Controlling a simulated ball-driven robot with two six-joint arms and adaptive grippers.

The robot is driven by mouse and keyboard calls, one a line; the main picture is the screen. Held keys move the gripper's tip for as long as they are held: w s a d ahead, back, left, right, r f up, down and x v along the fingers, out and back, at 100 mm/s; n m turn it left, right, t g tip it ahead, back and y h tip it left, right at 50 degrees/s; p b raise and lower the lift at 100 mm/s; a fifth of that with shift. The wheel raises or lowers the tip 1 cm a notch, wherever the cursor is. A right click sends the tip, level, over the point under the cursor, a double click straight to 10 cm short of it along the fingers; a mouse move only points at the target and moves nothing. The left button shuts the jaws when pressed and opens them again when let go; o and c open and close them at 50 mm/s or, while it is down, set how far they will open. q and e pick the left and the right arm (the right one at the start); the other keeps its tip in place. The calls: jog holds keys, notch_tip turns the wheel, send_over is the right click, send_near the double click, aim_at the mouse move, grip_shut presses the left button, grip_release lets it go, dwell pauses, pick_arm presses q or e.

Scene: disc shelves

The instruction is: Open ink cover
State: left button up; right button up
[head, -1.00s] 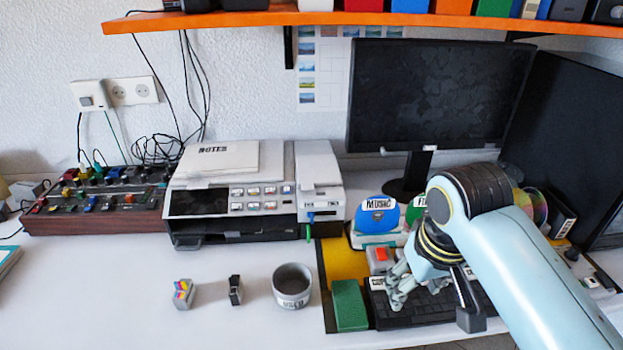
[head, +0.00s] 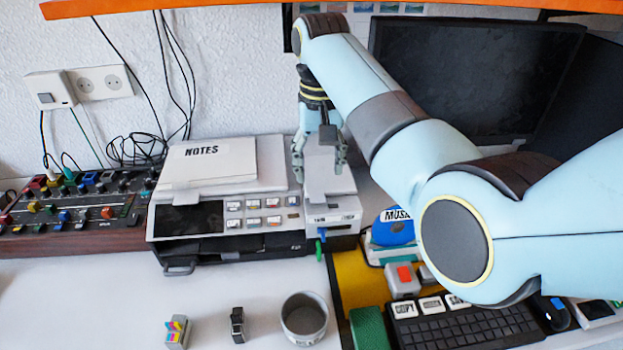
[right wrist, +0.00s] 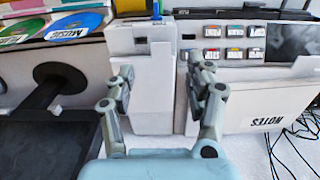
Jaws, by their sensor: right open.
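My left gripper is not in view.
A notes pad (head: 200,162) lies on the printer. A mixer board (head: 75,210) stands left. A cup (head: 304,322), a small black item (head: 237,324) and a coloured block (head: 176,330) stand in front. A keyboard (head: 470,328) and monitor (head: 470,75) are right.

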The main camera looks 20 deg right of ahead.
aim_at(318, 201)
jog(key=shift+f, duration=0.75)
notch_tip(318, 201, down, 3)
jog(key=shift+r, duration=0.1)
jog(key=shift+w+f, duration=0.1)
jog(key=shift+f, duration=1.45)
jog(key=c, duration=0.6)
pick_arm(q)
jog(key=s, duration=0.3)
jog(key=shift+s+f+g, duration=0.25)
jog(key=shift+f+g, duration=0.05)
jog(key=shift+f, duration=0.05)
pick_arm(e)
grip_shut()
